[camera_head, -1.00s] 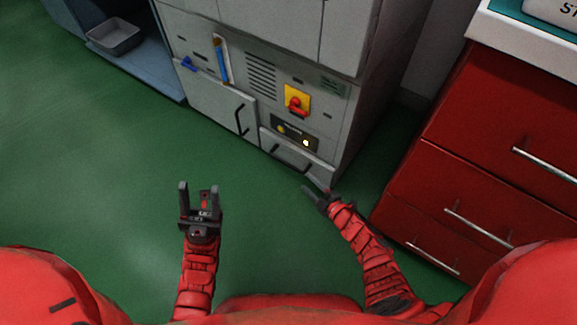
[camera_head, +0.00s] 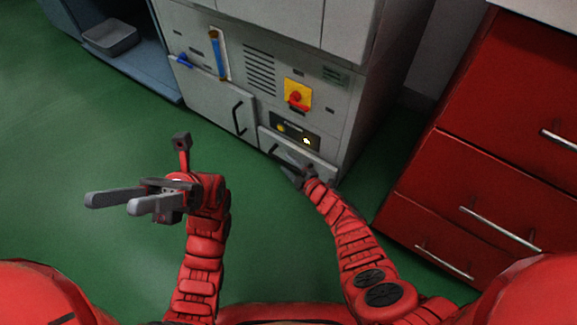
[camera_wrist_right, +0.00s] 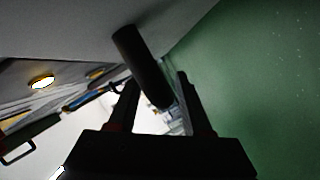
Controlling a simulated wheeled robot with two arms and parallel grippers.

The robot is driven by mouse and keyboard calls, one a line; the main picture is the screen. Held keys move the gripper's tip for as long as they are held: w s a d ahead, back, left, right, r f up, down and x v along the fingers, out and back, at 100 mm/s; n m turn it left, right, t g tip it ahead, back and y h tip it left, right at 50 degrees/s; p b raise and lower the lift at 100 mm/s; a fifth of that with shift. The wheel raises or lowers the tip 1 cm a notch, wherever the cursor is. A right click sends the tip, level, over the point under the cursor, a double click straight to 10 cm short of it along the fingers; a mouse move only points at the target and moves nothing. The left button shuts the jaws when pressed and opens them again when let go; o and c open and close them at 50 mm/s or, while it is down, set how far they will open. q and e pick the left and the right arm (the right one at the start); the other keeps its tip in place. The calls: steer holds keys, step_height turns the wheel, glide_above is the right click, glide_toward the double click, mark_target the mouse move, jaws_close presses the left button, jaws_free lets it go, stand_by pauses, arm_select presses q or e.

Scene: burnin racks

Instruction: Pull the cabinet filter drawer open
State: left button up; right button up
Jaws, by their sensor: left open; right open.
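The grey cabinet (camera_head: 292,58) stands at the top centre of the head view. Its low drawer (camera_head: 316,166), with a dark handle, is at the bottom right of the front and looks shut. My right gripper (camera_head: 284,166) is at this drawer front, open, and hides part of the handle. In the right wrist view a dark handle bar (camera_wrist_right: 140,65) reaches down between the spread fingers of my right gripper (camera_wrist_right: 158,82); I cannot tell whether they touch it. My left gripper (camera_head: 110,203) is open and empty over the green floor, pointing left.
A cabinet door (camera_head: 220,105) with a black handle is left of the drawer. A red and yellow switch (camera_head: 298,95) sits above it. A red drawer unit (camera_head: 440,205) stands at the right. A blue-grey shelf holds a grey tray (camera_head: 110,36). Green floor is free at left.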

steer(key=shift+w+a, duration=0.1)
steer(key=shift+a, duration=0.05)
jaws_close()
stand_by(1.5)
